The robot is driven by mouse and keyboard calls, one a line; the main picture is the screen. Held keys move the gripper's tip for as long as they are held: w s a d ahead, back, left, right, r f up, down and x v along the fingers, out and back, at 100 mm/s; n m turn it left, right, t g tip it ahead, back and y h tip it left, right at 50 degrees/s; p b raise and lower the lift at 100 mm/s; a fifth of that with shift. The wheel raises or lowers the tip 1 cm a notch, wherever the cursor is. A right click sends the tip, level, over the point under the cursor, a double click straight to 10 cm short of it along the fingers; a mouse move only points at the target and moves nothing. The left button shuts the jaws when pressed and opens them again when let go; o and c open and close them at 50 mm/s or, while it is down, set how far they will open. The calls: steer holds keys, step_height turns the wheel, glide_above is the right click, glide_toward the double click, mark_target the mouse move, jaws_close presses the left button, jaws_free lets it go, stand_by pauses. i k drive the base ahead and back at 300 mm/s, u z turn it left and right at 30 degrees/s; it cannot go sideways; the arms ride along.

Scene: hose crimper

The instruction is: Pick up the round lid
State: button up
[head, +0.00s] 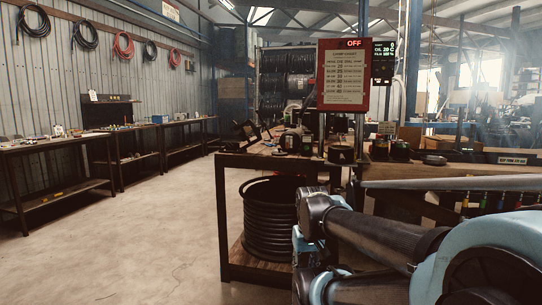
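A small, flat, dark round piece (434,160) lies on the bench top right of the middle; it looks like the round lid, but it is too small to be sure. A dark round tub (341,154) stands to its left near the bench's front edge. My arm fills the lower right, in front of the bench. My gripper is not in view, so its state and its distance from the lid do not show.
The workbench (226,215) carries several dark parts on top and a coiled black hose (270,215) on its lower shelf. A red-framed sign (343,75) stands above it. Long side benches (55,143) line the left wall. The floor (150,235) between is clear.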

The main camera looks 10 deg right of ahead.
mark_target(279, 154)
steer(key=z, duration=0.05)
steer(key=i, duration=1.3)
